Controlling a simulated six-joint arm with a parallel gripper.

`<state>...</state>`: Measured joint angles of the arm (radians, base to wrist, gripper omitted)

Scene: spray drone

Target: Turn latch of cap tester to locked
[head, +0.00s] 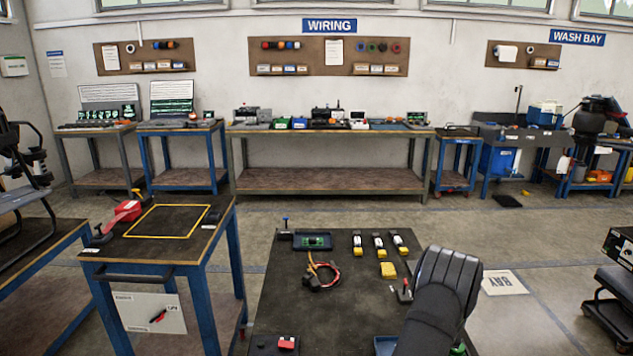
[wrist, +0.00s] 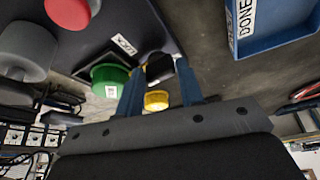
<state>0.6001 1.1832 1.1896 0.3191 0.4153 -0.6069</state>
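My gripper (wrist: 160,69) shows in the wrist view with its two blue fingers apart and nothing clearly held between them. A black part (wrist: 158,66) shows between and beyond the fingertips; I cannot tell whether it is the cap tester's latch or whether the fingers touch it. A green round cap (wrist: 110,78) with a white label is just left of the fingers. A yellow cap (wrist: 156,101) shows between the fingers, and a red cap (wrist: 70,12) is at the upper left. In the head view my dark arm covers the right front of the table, and my gripper is hidden.
A blue tray (wrist: 262,42) marked DONE is at the upper right of the wrist view. The dark table (head: 340,320) carries a green board in a tray (head: 312,241), a cable bundle (head: 322,272) and yellow-based parts (head: 379,246). Its middle front is mostly bare.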

